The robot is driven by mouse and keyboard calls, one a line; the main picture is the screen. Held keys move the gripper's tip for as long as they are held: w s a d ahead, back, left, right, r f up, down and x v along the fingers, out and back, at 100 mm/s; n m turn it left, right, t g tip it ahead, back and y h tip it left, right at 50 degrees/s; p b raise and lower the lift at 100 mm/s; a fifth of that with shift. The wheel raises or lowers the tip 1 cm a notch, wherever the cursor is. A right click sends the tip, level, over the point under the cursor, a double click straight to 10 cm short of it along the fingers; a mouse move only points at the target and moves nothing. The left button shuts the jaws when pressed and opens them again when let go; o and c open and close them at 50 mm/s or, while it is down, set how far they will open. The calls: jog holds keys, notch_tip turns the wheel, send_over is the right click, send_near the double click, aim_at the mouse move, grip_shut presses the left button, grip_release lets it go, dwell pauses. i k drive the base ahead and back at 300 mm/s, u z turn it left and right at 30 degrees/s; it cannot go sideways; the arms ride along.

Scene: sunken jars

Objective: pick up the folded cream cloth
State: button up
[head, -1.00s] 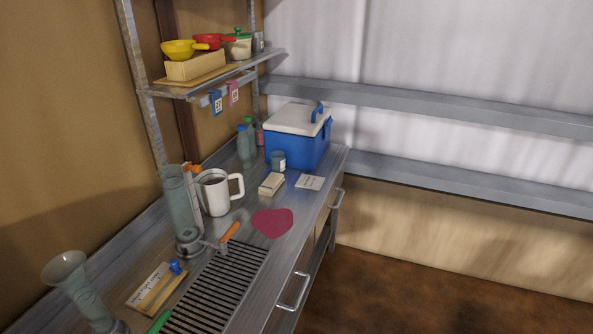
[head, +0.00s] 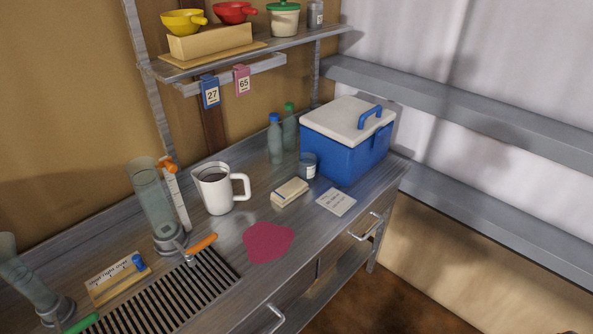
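The folded cream cloth (head: 290,192) lies on the metal counter (head: 205,243), right of a white mug and in front of a small grey-blue jar. It looks like a small, flat, cream block with a darker mark along its edge. My gripper does not show in the head view, so I cannot see its state.
The white mug (head: 219,190), the small jar (head: 307,166), a white card (head: 336,201) and a dark red mat (head: 268,243) surround the cloth. A blue cooler (head: 345,148) and two bottles (head: 275,140) stand behind. Glass cylinders (head: 153,202) stand left. A shelf (head: 250,51) hangs above.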

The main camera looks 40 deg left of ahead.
aim_at(284, 195)
jog(key=u, duration=0.7)
jog(key=i, duration=0.9)
jog(key=u, duration=1.5)
jog(key=i, duration=0.45)
jog(key=u, duration=0.35)
